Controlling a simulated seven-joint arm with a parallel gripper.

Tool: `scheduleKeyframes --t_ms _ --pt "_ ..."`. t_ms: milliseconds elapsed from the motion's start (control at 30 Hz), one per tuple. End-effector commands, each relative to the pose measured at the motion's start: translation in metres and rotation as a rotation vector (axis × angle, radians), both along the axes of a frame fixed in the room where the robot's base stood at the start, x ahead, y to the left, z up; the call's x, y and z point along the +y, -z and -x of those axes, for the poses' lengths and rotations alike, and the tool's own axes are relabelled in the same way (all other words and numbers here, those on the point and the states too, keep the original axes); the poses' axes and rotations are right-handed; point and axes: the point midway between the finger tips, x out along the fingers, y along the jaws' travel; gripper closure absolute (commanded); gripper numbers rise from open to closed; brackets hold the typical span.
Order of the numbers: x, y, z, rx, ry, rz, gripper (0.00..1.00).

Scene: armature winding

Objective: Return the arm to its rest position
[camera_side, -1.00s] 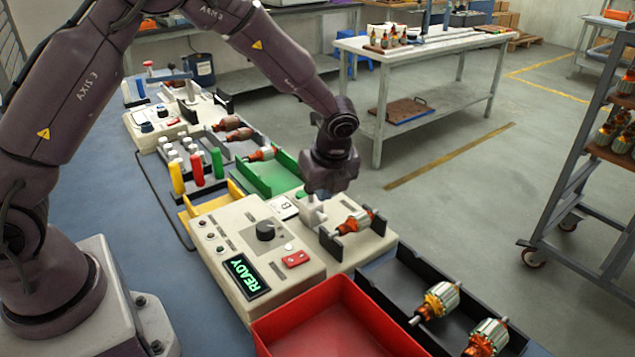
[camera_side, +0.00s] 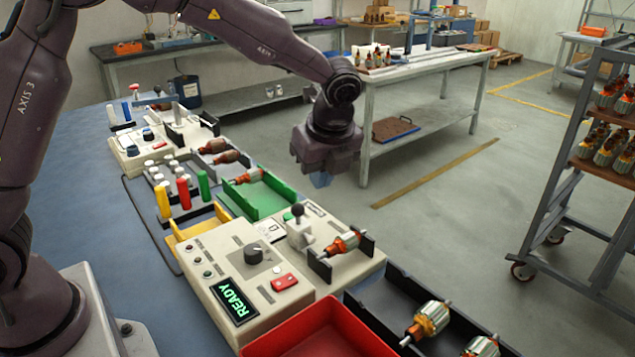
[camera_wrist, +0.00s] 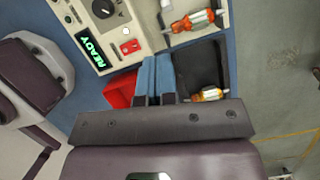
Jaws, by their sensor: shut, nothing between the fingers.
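My gripper (camera_side: 320,178) hangs in the air in the side view, above and to the right of the beige machine, clear of the bench. In the wrist view its two blue fingers (camera_wrist: 155,76) are together with nothing between them. The machine (camera_side: 250,245) has a lit READY display (camera_side: 236,300), a dark knob and a red button. An armature (camera_side: 344,242) lies across the machine's black holders; it also shows in the wrist view (camera_wrist: 192,21).
A red bin (camera_side: 320,335) and a black tray (camera_side: 375,300) with armatures sit in front. A green tray (camera_side: 262,190) and colored pegs stand behind the machine. A rack (camera_side: 590,165) with armatures is at right. The floor between is open.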

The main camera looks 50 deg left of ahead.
Motion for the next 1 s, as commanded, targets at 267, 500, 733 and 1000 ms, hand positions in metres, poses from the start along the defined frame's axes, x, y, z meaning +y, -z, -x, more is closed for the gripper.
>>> scheduleKeyframes --t_ms 267,500,733,1000 --pt "-0.003 0.012 0.015 -0.043 -0.291 0.041 1.0" --pt "0.005 -0.017 0.067 -0.162 -0.766 0.136 1.0" --pt "0.017 -0.058 0.13 -0.302 -1.224 0.279 1.0" --pt "0.028 -0.09 0.206 -0.443 -1.625 0.519 1.0"
